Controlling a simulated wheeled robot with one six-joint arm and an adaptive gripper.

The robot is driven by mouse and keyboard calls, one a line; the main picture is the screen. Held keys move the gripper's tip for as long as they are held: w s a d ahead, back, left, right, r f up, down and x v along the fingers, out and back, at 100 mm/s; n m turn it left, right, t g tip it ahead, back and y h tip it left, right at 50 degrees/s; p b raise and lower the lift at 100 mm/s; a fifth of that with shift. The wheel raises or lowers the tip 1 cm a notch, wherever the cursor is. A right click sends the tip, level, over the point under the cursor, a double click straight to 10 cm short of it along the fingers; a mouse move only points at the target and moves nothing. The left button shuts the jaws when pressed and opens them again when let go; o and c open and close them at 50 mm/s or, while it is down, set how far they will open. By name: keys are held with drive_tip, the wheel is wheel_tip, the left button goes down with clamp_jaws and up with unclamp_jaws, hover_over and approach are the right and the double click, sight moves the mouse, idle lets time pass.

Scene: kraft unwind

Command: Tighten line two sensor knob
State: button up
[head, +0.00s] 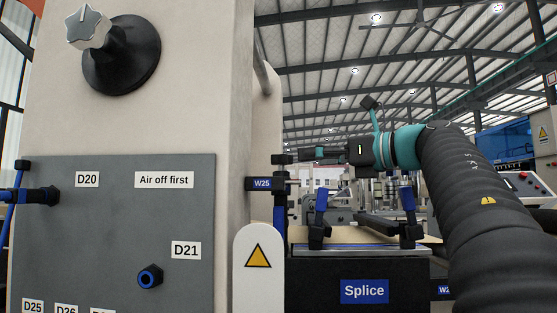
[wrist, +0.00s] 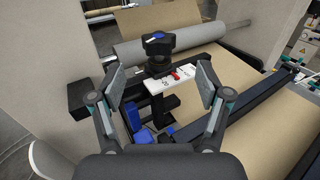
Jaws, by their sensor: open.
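In the wrist view a black lobed knob (wrist: 158,43) with a blue and white mark on top stands upright on a dark post. A white scale plate (wrist: 170,80) with red marks is below it. My gripper (wrist: 160,78) is open, with one finger on each side of the plate and the knob just beyond the fingertips. Neither finger appears to touch the knob. In the head view my gripper (head: 312,154) points left toward the top of a dark post by the W25 label (head: 262,184). I cannot read a line number on the knob.
A beige cabinet (head: 160,130) with a grey panel (head: 120,240) and a silver star knob (head: 88,28) fills the left. Blue-handled clamps (head: 320,215) stand on the Splice table. In the wrist view a grey roller (wrist: 160,43) and brown paper (wrist: 265,125) lie close by.

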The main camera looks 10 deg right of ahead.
sight(290, 159)
drive_tip(key=p+x, duration=0.1)
drive_tip(key=x, duration=0.8)
drive_tip(key=shift+a, duration=0.2)
drive_tip(key=c, duration=1.2)
